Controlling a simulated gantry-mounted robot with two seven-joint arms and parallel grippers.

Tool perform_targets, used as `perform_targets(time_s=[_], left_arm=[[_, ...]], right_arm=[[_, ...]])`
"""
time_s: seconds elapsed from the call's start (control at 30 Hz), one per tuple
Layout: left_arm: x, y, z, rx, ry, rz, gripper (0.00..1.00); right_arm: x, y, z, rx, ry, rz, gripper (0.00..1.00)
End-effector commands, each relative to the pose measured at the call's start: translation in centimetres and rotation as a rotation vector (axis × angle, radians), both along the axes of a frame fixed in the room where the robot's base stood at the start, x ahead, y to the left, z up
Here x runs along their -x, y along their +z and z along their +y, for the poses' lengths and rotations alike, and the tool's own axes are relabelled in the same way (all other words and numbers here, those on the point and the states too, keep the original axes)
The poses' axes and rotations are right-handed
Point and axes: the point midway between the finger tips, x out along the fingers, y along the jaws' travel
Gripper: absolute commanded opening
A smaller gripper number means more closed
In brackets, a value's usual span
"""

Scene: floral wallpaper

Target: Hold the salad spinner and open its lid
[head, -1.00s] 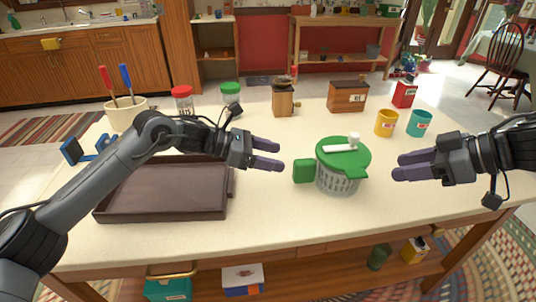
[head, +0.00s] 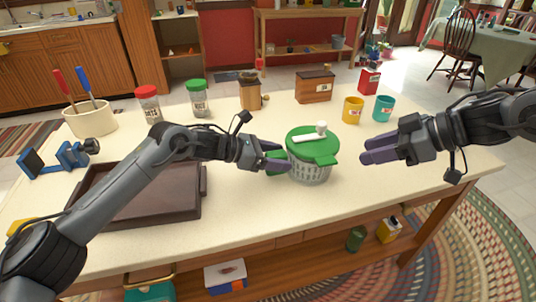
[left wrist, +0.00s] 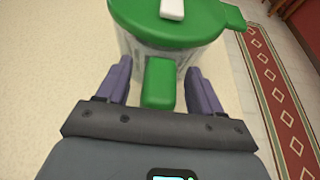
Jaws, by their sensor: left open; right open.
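The salad spinner has a clear ribbed bowl (head: 309,172), a green lid (head: 312,148) and a white crank (head: 311,133) on top. The lid is on the bowl. A green handle (left wrist: 160,84) sticks out from the spinner's side toward my left gripper (head: 283,157). In the left wrist view my left gripper (left wrist: 163,88) is open, with one finger on each side of the handle and gaps between. My right gripper (head: 366,150) is open and empty, to the right of the spinner and apart from it.
A dark tray (head: 190,207) lies under my left arm. A yellow cup (head: 352,110), a teal cup (head: 383,108), a wooden box (head: 315,87) and a wooden grinder (head: 250,93) stand behind the spinner. The counter in front of it is clear.

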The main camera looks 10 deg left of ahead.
Motion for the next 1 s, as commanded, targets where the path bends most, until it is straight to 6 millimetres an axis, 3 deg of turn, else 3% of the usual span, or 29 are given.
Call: perform_targets(time_s=[0.3,0.73,0.77,0.93,1.0], left_arm=[[-0.09,-0.11,-0.14,0.0,0.001,0.0,0.66],[-0.07,-0.08,-0.13,0.0,0.001,0.0,0.02],[-0.07,-0.08,-0.13,0.0,0.001,0.0,0.39],[-0.07,-0.06,-0.13,0.0,0.001,0.0,0.13],[-0.07,-0.06,-0.13,0.0,0.001,0.0,0.12]], right_arm=[[0.0,-0.01,0.01,0.0,0.0,0.0,0.43],[0.0,-0.01,0.01,0.0,0.0,0.0,0.43],[0.0,0.0,0.0,0.0,0.0,0.0,0.43],[0.0,0.0,0.0,0.0,0.0,0.0,0.43],[0.0,0.0,0.0,0.0,0.0,0.0,0.43]])
